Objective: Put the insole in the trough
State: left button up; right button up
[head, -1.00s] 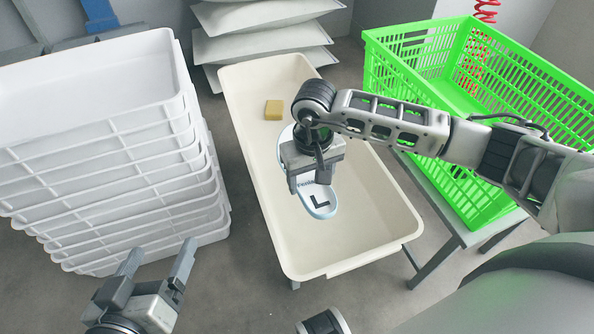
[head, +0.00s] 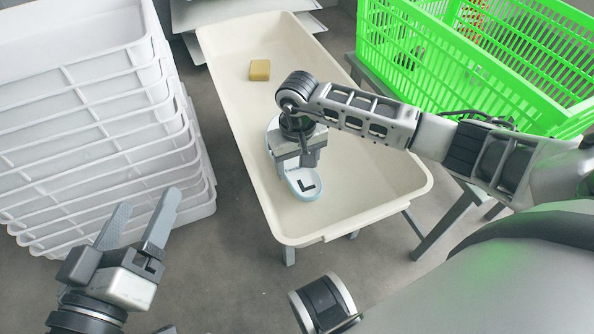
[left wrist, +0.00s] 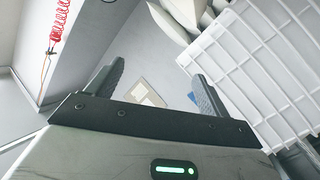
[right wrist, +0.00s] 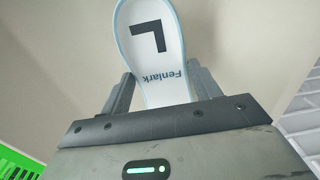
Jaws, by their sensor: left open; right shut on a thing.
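The insole (head: 301,183) is white with a light blue edge and a black L mark; in the right wrist view (right wrist: 150,45) the word "Fenlark" also shows on it. My right gripper (head: 297,166) is shut on the insole and holds it over the cream trough (head: 355,205). I cannot tell whether the insole touches the trough floor. Part of the insole is hidden behind the gripper. My left gripper (head: 142,215) is open and empty, left of the trough, beside the white trays; its fingers also show in the left wrist view (left wrist: 155,85).
A tall stack of white trays (head: 110,160) stands at the left. A green crate (head: 400,50) sits on a stand at the right. Bare floor lies between the stack and trough.

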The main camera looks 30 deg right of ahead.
aim_at(297, 171)
notch_tip(297, 171, down, 3)
jog(key=shift+r+b, duration=0.1)
jog(key=shift+b, duration=0.4)
pick_arm(q)
jog(key=shift+w+a+r+m+t, duration=0.15)
jog(key=shift+w+r+m+t, duration=0.25)
jog(key=shift+w+r+t, duration=0.3)
jog(key=shift+s+r, duration=0.1)
jog(key=shift+r, duration=0.1)
pick_arm(e)
jog(key=shift+f, duration=0.25)
jog(key=o, duration=1)
pick_arm(q)
jog(key=shift+r, duration=0.1)
pick_arm(e)
jog(key=shift+r, duration=0.25)
notch_tip(297, 171, up, 3)
jog(key=shift+r+p, duration=0.1)
jog(key=shift+p, duration=0.7)
pick_arm(q)
jog(key=f+g+p, duration=0.1)
jog(key=s+f+g+y+p, duration=0.1)
jog(key=f, duration=0.1)
jog(key=shift+s+a, duration=0.1)
jog(key=shift+a, duration=0.05)
pick_arm(e)
notch_tip(297, 171, up, 9)
jog(key=shift+f, duration=0.2)
